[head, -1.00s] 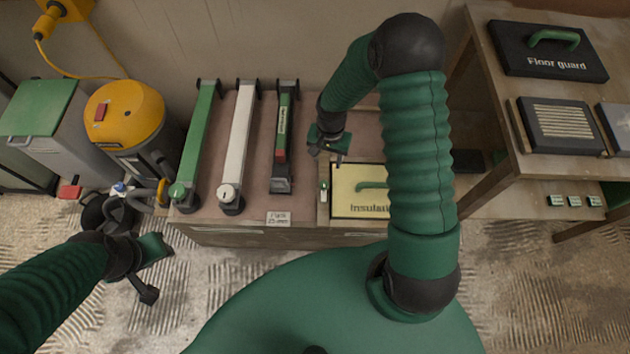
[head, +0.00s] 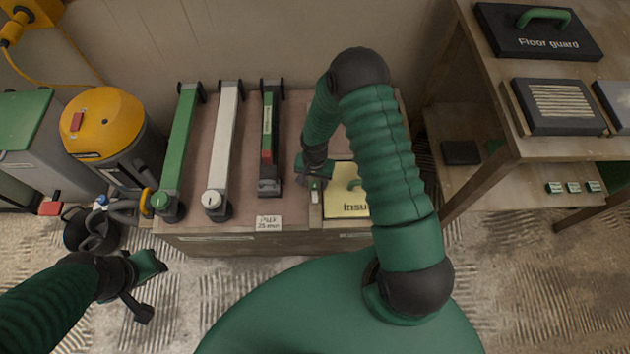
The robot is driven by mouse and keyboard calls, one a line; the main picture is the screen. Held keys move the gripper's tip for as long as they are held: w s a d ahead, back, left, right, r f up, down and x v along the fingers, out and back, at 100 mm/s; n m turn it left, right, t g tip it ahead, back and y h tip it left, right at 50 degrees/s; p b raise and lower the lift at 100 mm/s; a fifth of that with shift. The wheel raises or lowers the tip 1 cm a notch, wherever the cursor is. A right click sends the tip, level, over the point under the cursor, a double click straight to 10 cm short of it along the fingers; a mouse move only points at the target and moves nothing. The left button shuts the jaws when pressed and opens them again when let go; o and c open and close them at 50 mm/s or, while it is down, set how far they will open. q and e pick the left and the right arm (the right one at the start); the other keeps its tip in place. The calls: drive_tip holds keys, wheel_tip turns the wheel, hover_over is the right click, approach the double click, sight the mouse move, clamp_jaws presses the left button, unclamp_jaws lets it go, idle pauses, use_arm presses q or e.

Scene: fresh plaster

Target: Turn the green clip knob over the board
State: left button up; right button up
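My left gripper (head: 146,287) is open and empty over the floor at lower left.
Green, white and dark long tools (head: 267,140) lie left of the board on the bench (head: 240,192), with a paper label (head: 268,222) at its front. A yellow vacuum (head: 100,125) stands left. A wooden table (head: 500,140) with a Floor guard case (head: 540,35) stands right.

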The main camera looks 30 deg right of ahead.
drive_tip(key=shift+a, duration=0.2)
drive_tip(key=c, duration=0.5)
drive_tip(key=shift+d, duration=0.25)
clamp_jaws()
use_arm(q)
drive_tip(key=shift+a, duration=0.1)
